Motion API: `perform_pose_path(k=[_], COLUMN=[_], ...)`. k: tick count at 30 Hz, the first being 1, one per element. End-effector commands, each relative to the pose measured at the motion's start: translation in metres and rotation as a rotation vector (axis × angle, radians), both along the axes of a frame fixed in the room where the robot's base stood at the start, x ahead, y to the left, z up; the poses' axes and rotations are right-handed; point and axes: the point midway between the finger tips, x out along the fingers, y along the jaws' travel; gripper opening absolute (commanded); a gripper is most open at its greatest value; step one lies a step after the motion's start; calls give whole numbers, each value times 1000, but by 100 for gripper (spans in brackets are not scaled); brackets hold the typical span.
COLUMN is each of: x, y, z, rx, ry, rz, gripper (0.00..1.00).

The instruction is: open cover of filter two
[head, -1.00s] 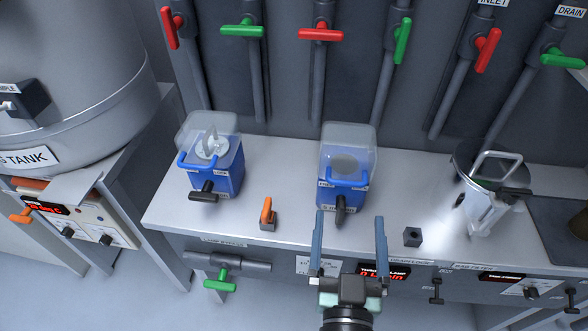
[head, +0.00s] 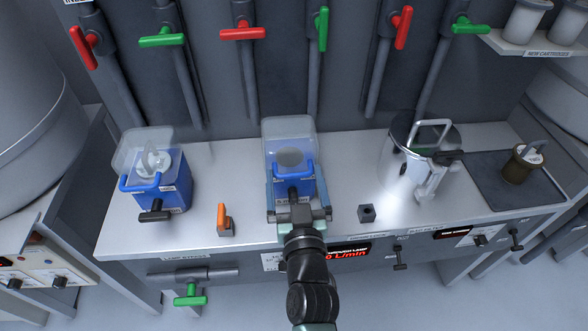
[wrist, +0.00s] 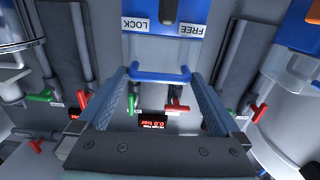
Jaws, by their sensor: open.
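The right-hand blue filter housing (head: 298,188) has a clear cover (head: 290,135) lying over its top and a blue bar handle (head: 294,169) at the front; its label is too small to read. My gripper (head: 296,186) is open in front of it, one finger on each side. In the wrist view the blue handle (wrist: 160,75) spans between my fingertips; I cannot tell whether they touch it. Beyond it shows a dark lever (wrist: 168,10) between the LOCK and FREE labels.
The left blue housing (head: 168,194) has its clear cover (head: 140,150) and a dark lever. An orange-handled switch (head: 222,218), a small black block (head: 367,213) and a steel vessel (head: 410,170) stand on the bench. Valve pipes line the back wall.

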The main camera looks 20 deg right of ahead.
Motion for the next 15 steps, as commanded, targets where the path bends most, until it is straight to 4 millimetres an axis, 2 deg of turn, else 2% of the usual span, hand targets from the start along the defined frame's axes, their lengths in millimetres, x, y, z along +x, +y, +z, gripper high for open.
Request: perform_pose_path(k=[6, 14, 15], x=[12, 13, 13], y=[-4, -4, -4], z=[1, 0, 0], rx=[1, 1, 1], ry=[-1, -1, -1], rz=[-2, -1, -1], gripper=[100, 100, 96])
